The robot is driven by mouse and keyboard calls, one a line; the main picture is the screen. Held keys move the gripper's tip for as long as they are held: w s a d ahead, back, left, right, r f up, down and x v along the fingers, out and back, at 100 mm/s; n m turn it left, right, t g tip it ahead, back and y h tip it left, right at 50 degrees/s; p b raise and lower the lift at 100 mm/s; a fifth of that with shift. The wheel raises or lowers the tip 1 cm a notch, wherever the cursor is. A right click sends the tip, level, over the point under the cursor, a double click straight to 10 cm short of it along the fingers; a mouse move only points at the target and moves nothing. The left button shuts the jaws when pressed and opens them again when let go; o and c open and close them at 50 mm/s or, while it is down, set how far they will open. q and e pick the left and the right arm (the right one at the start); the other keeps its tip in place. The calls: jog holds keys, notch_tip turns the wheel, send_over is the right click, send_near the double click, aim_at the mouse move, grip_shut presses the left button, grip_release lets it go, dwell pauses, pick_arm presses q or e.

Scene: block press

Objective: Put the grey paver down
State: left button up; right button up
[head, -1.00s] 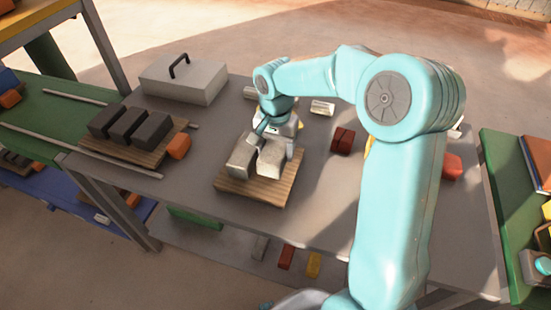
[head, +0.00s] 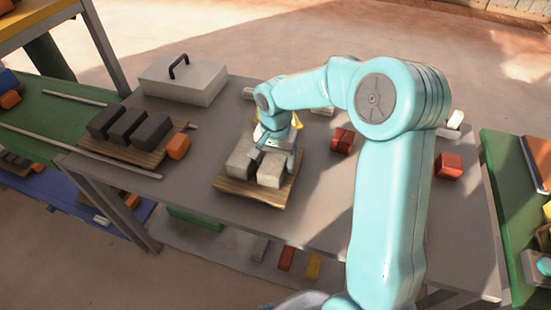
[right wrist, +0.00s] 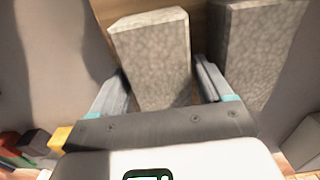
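The grey paver (head: 271,170) rests on a wooden board (head: 250,195) on the table, to the right of a second grey paver (head: 239,161). My right gripper (head: 274,151) is low over the far end of the right paver. In the right wrist view its fingers (right wrist: 163,80) stand on either side of this paver (right wrist: 150,50). A narrow gap shows between the right finger and the paver, so the gripper looks open. The second paver (right wrist: 262,50) stands beside it, apart, at the right of that view. My left gripper is not in view.
A board with dark blocks (head: 130,131) and an orange block (head: 178,146) lie to the left. A grey box with a black handle (head: 184,80) stands at the back left. Red blocks (head: 342,140) lie to the right. The table's front strip is clear.

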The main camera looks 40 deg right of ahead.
aim_at(275, 158)
jog(key=shift+r, duration=0.25)
notch_tip(275, 158, up, 12)
jog(key=p, duration=0.1)
jog(key=shift+f, duration=0.15)
dwell(0.5)
